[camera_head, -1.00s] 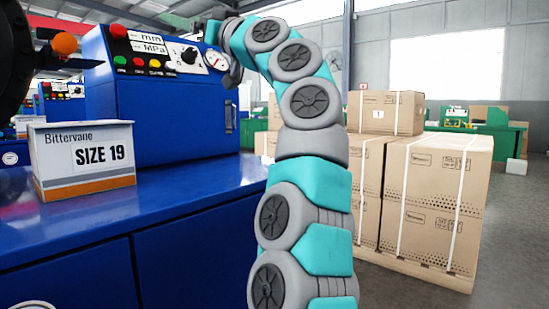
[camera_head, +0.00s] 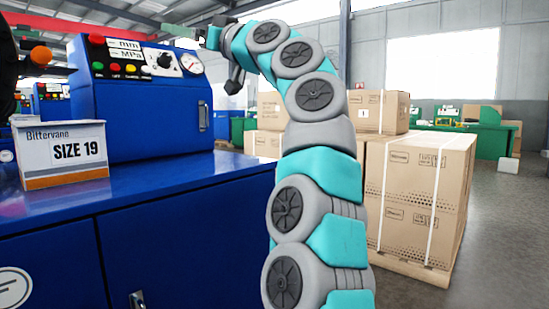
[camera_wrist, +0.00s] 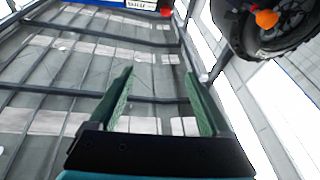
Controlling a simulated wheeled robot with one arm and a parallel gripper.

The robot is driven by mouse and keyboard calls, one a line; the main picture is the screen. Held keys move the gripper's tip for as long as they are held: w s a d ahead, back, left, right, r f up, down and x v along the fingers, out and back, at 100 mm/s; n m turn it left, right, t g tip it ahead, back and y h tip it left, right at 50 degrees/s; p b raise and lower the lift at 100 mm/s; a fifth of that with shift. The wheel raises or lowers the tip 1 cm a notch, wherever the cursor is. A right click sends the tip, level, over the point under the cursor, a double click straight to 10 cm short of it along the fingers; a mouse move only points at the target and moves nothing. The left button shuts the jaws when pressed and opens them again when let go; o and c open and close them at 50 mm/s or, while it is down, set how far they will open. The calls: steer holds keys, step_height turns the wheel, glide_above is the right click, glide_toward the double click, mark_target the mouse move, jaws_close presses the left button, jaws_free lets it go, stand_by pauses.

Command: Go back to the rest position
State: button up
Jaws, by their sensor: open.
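My arm stands raised and bent in the middle of the head view, in front of the blue machine (camera_head: 150,115). My gripper (camera_wrist: 158,90) is open in the wrist view, its two green fingers apart with nothing between them. The wrist view looks up past the fingers at the roof beams.
Strapped cartons (camera_head: 420,190) are stacked on a pallet at right. A dark round part with an orange knob (camera_head: 41,55) is at far left.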

steer(key=s+d+f+m+g+h+p, duration=0.1)
steer(key=s+d+f+m+g+h, duration=0.15)
steer(key=f, duration=0.85)
steer(key=s+d+f+m+g+h+p, duration=0.1)
steer(key=s+d+f+g+h, duration=0.2)
steer(key=f, duration=0.7)
steer(key=s+d+f+m+g+h+p, duration=0.1)
steer(key=s+d+f+m+h+p, duration=0.3)
steer(key=f, duration=0.7)
steer(key=s+d+f+m+g+h, duration=0.2)
steer(key=s+d+f+g+h, duration=0.1)
steer(key=s+d+f, duration=0.8)
steer(key=s+d+f+m+g+h, duration=0.3)
steer(key=s+d+f+h, duration=0.3)
steer(key=s+d+f, duration=0.5)
steer(key=s+f, duration=0.6)
steer(key=s, duration=0.3)
steer(key=shift+d+f+g, duration=0.2)
steer(key=shift+d+g, duration=0.15)
steer(key=shift+d, duration=0.05)
